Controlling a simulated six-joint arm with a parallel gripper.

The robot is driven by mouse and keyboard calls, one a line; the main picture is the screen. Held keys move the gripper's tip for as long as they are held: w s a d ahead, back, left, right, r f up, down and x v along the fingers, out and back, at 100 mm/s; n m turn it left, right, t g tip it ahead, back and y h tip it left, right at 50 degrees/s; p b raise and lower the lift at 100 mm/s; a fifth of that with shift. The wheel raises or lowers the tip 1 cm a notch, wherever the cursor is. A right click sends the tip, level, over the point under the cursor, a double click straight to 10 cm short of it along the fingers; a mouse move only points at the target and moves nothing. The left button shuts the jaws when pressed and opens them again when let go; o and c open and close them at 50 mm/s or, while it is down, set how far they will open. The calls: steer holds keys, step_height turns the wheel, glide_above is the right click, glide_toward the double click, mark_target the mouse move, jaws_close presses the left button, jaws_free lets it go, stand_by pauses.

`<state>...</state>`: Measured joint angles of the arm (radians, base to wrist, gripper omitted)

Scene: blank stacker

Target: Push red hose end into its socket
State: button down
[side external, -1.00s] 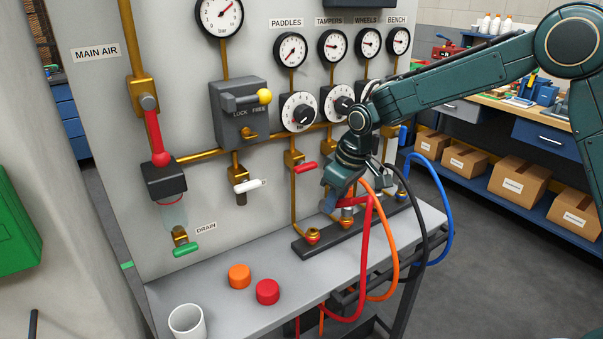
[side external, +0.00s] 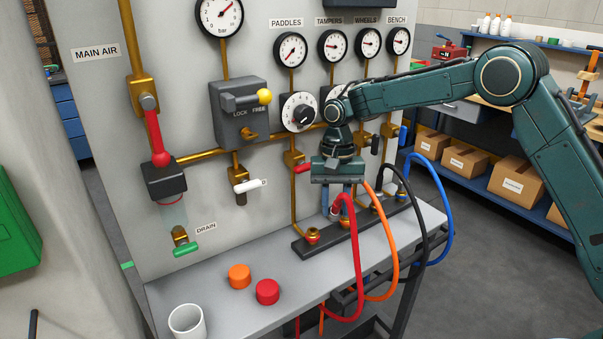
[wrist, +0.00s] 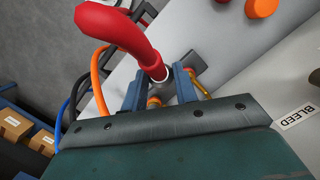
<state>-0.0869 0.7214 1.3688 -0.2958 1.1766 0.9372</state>
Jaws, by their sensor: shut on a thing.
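My gripper (side external: 337,206) is shut on the red hose (side external: 356,255) near its end, above the dark socket strip (side external: 301,247). In the wrist view the red hose (wrist: 122,30) bends down between the two fingers (wrist: 160,88), with a pale collar at its end. The leftmost brass socket (side external: 313,236) on the strip has a reddish ring and nothing plugged into it. The hose end is up and to the right of this socket, apart from it. The hose tip is partly hidden by the fingers.
Orange (side external: 385,286), black (side external: 425,245) and blue (side external: 446,225) hoses loop to the right of the red one. An orange cap (side external: 239,276), a red cap (side external: 267,291) and a white cup (side external: 187,321) stand on the shelf. The gauge panel rises close behind.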

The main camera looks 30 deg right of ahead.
mark_target(341, 210)
steer(key=m+y, duration=0.1)
steer(key=m, duration=0.1)
steer(key=m+y, duration=0.1)
steer(key=m, duration=0.1)
steer(key=shift+d+f+g, duration=0.1)
steer(key=shift+f+g, duration=0.2)
steer(key=shift+f, duration=0.05)
steer(key=m+y, duration=0.1)
steer(key=m, duration=0.1)
steer(key=m+y, duration=0.1)
steer(key=m, duration=0.1)
steer(key=shift+d+f, duration=0.1)
steer(key=shift+f, duration=0.25)
steer(key=m+t+y, duration=0.1)
steer(key=m, duration=0.1)
steer(key=f+m+t+y, duration=0.1)
steer(key=m, duration=0.1)
steer(key=shift+d+t+y, duration=0.1)
steer(key=shift+t+y, duration=0.2)
steer(key=shift+t, duration=0.1)
steer(key=shift+d+f+m+t+y, duration=0.1)
steer(key=shift+f+m+t+y, duration=0.1)
steer(key=shift+m+t, duration=0.6)
steer(key=shift+f+m+t+y, duration=0.15)
steer(key=shift+m+t, duration=0.35)
steer(key=shift+m, duration=0.5)
steer(key=shift+w, duration=0.25)
